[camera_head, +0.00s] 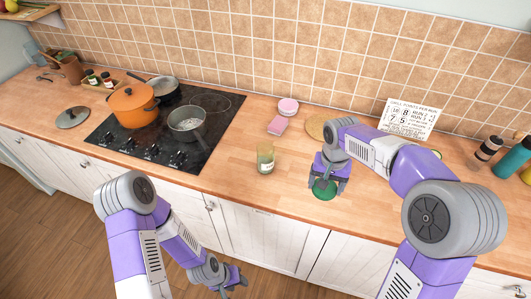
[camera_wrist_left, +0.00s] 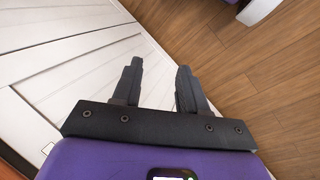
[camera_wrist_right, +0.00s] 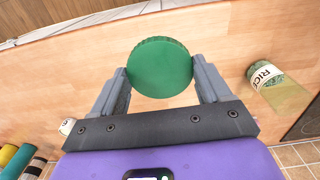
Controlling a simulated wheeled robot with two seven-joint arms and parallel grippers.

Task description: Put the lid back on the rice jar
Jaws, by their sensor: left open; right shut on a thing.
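The rice jar (camera_head: 265,158) stands upright and open on the wooden counter, to the left of my right gripper. It also shows at the right of the right wrist view (camera_wrist_right: 280,90), with its RICE label facing the camera. The round green lid (camera_head: 324,190) is between the fingers of my right gripper (camera_head: 327,184), near the counter's front edge. In the right wrist view the lid (camera_wrist_right: 160,67) is gripped at its sides. My left gripper (camera_head: 229,284) hangs low in front of the cabinets. In the left wrist view its fingers (camera_wrist_left: 158,85) are apart and empty.
A pink sponge (camera_head: 277,126) and a pink stack (camera_head: 288,106) lie behind the jar. A black cooktop (camera_head: 160,140) with an orange pot (camera_head: 133,105) and a grey pot (camera_head: 187,125) is to the left. Bottles (camera_head: 488,149) stand at the right. The counter between jar and lid is clear.

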